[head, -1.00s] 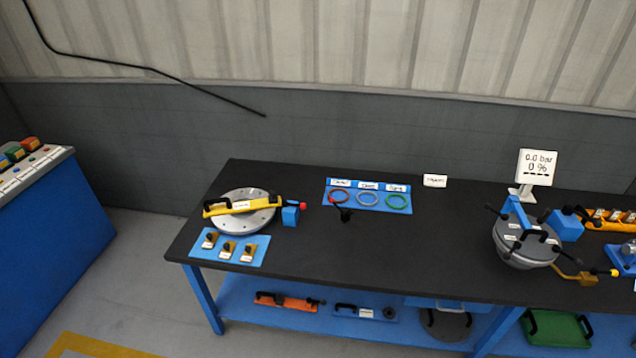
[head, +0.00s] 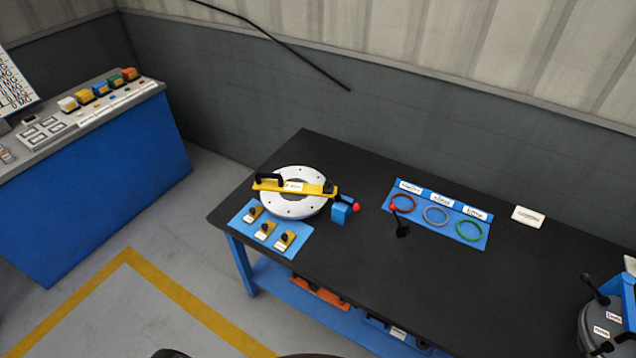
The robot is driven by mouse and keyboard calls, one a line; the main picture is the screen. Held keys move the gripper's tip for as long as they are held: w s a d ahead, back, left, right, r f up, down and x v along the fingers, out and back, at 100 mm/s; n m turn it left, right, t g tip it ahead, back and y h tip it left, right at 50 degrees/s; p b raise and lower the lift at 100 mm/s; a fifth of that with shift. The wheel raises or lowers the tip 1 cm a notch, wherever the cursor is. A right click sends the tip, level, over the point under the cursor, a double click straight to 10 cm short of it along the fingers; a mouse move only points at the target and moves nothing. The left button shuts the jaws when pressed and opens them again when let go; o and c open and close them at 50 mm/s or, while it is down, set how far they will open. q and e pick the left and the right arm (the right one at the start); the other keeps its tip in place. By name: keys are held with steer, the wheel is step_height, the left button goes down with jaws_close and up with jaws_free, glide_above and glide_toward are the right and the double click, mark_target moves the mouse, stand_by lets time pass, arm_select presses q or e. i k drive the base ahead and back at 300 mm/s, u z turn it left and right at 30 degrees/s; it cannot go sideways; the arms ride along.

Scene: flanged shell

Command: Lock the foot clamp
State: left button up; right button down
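No part in view is labelled clearly enough for me to name it as the foot clamp. A blue block (head: 341,212) with a red-tipped lever (head: 356,208) stands at the right edge of a round light-grey flange plate (head: 292,207). A yellow bar (head: 290,187) with a black handle lies across that plate. I cannot tell whether either lever is locked. Neither gripper shows; dark shapes at the bottom edge are too cut off to identify.
A blue mat (head: 270,246) with several small yellow-and-black parts lies before the plate. A blue board (head: 436,200) holds red, grey and green rings. A grey flanged vessel (head: 598,325) is cut off at right. A blue console (head: 90,180) stands left, beyond free floor.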

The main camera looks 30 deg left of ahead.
mark_target(350, 203)
steer(key=u, duration=0.85)
steer(key=i, duration=0.7)
steer(key=u, duration=0.75)
